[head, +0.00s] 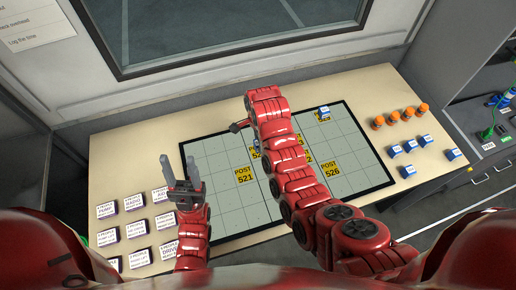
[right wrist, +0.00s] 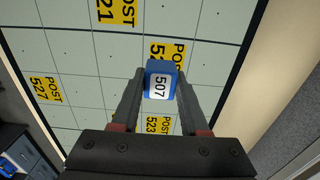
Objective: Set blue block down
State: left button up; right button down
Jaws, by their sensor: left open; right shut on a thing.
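A blue block (right wrist: 158,80) with a white label reading 507 sits between the fingers of my right gripper (right wrist: 160,88) in the right wrist view. The gripper is shut on it, above the gridded board (right wrist: 85,50) with yellow post labels. Whether the block touches the board I cannot tell. In the head view my right arm curls over the board (head: 215,160) and hides most of its gripper and the held block. My left gripper (head: 186,172) is open and empty, fingers up, near the board's left edge.
Several blue blocks (head: 411,146) and orange pieces (head: 408,113) stand on the table right of the board. Labelled white-topped blocks (head: 135,203) stand at left. Many board cells are bare.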

jog(key=shift+w+a, duration=0.25)
jog(key=shift+w, duration=0.1)
jog(key=shift+p, duration=0.3)
notch_tip(320, 180, down, 3)
jog(key=shift+w+r+p, duration=0.1)
jog(key=shift+r+p, duration=0.05)
jog(key=shift+p, duration=0.75)
jog(key=shift+f, duration=0.6)
jog(key=shift+c, duration=2.1)
grip_release()
jog(key=shift+r, duration=0.1)
